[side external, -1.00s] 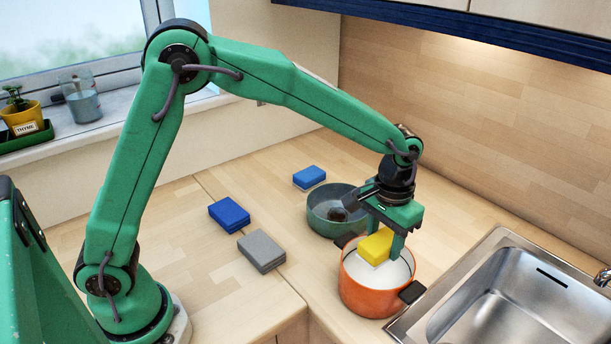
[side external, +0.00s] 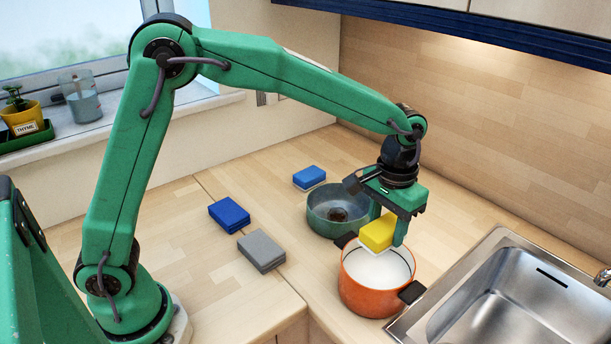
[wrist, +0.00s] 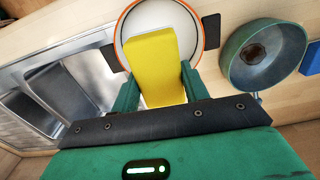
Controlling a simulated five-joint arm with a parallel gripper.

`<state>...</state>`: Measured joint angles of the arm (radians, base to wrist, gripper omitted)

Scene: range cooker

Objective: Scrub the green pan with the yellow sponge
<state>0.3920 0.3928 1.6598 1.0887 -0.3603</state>
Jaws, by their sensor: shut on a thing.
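The yellow sponge (side external: 377,233) is held between the fingers of my gripper (side external: 389,230). It hangs just above the open orange pot. In the wrist view the sponge (wrist: 152,62) sits between both fingers of my gripper (wrist: 158,88), over the pot's white inside. The green pan (side external: 326,214) stands on the counter behind and left of the orange pot, with a dark brown patch on its inside bottom. My gripper partly overlaps its right side. The pan also shows in the wrist view (wrist: 236,72), right of the sponge, with the brown patch visible.
The orange pot (side external: 364,296) with black handles stands beside the steel sink (side external: 510,300). A light blue sponge (side external: 309,177), a dark blue sponge (side external: 229,214) and a grey sponge (side external: 261,251) lie on the counter (side external: 290,222).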

